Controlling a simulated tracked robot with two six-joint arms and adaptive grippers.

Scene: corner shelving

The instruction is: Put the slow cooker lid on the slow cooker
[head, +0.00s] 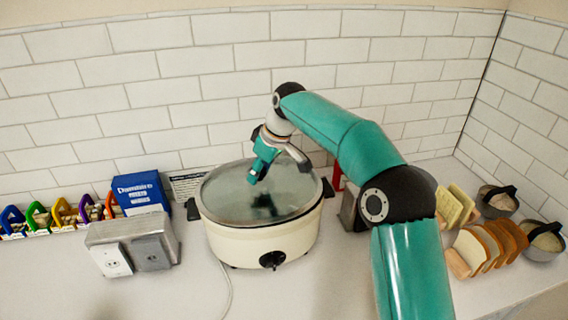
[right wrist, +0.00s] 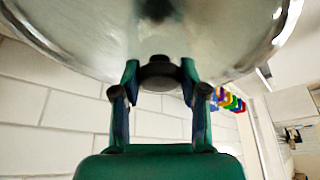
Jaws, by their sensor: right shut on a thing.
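The cream slow cooker (head: 262,241) stands on the white counter with a dark knob on its front and dark side handles. Its round glass lid (head: 225,195) is over the cooker's opening, roughly lined up with the rim. I cannot tell whether the lid touches the rim all round. My right gripper (head: 257,176) is above the lid, shut on its knob. In the right wrist view, the gripper (right wrist: 160,75) has its fingers on both sides of the dark knob, with the lid's glass (right wrist: 85,35) spreading beyond. My left gripper is not in view.
A grey metal outlet box (head: 130,246) and a blue box (head: 141,193) stand left of the cooker. Colourful racks (head: 60,214) line the wall farther left. Bread slices in a rack (head: 487,246) and metal bowls (head: 543,241) stand right. The front left counter is clear.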

